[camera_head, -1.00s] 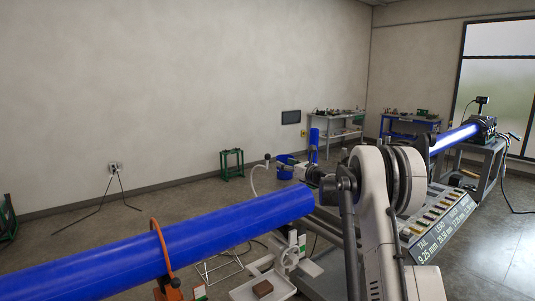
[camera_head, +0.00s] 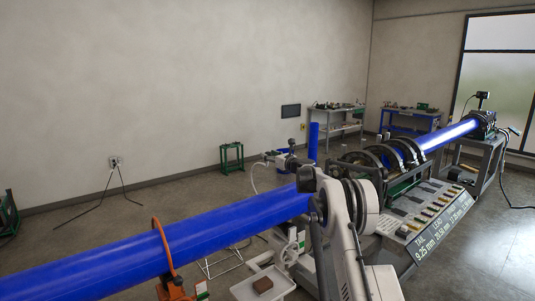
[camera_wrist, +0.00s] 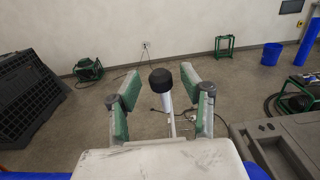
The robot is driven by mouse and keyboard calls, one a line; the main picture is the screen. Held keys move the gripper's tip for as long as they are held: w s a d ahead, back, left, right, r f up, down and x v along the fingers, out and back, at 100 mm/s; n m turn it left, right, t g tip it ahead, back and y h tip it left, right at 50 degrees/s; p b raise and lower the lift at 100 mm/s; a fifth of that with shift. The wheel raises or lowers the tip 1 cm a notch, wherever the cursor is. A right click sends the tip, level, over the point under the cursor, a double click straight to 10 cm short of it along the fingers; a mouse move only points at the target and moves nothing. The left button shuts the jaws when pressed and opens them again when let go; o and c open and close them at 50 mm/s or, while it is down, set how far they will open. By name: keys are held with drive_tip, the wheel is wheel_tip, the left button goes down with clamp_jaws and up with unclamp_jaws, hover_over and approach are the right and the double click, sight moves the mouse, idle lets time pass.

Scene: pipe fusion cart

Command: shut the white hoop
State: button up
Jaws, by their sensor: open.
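The white hoop (camera_head: 254,178) shows in the head view as a thin curved bar standing open beyond the free end of the blue pipe (camera_head: 240,225). In the wrist view, a white rod with a round black knob (camera_wrist: 161,78), seemingly the hoop's end, stands between my fingers. My gripper (camera_wrist: 153,82) is open, with one green-padded finger on each side of the knob and visible gaps to both. My arm hides part of the hoop's stand.
An orange hoop (camera_head: 160,245) goes round the blue pipe at left. The fusion machine (camera_head: 395,160) stands to the right. Open floor lies behind the hoop.

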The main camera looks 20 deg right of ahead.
drive_tip(key=shift+x, duration=0.8)
clamp_jaws()
